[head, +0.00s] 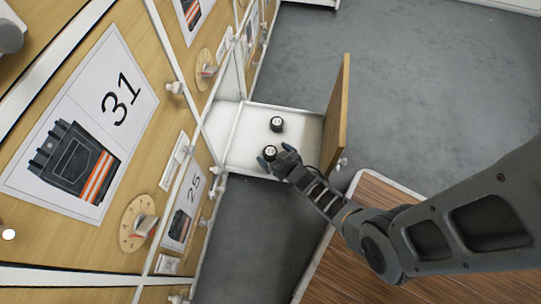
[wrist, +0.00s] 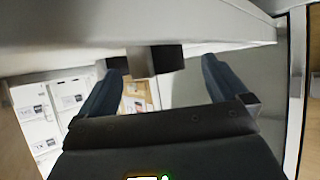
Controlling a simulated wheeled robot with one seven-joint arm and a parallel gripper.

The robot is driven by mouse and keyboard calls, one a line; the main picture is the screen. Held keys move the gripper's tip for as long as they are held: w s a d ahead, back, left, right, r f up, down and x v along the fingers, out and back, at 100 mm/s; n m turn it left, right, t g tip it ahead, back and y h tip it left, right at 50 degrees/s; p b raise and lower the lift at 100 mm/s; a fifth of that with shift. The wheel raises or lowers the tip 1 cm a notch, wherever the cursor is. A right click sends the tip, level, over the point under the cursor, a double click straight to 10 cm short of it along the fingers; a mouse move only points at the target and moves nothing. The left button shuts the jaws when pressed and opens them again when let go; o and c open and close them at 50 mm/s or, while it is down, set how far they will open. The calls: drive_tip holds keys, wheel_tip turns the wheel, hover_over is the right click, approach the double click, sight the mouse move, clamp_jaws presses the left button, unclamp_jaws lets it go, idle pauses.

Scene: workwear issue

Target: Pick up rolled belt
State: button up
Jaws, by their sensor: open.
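Two small dark rolled belts with pale marks on top lie in an open white drawer (head: 243,150). The farther rolled belt (head: 277,124) lies apart from my gripper. The nearer rolled belt (head: 270,153) is at my gripper (head: 275,157), with a fingertip showing on either side of it. My gripper is open. In the wrist view the two fingers stand wide apart, and a dark shape with a paler middle (wrist: 168,58) shows between and beyond them, against a white surface. I cannot tell whether the fingers touch the belt.
The drawer's wooden front (head: 338,115) stands up close to the right of my gripper. A wooden cabinet wall with picture labels, one reading 31 (head: 75,160), and white knobs runs along the left. A wood-topped surface (head: 345,240) lies below my arm. Grey floor (head: 430,85) is clear at upper right.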

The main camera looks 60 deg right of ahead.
drive_tip(key=shift+w+d+f, duration=0.2)
drive_tip(key=shift+w+f, duration=0.1)
drive_tip(key=shift+w, duration=0.15)
drive_tip(key=c, duration=1.2)
drive_tip(key=shift+r, duration=0.1)
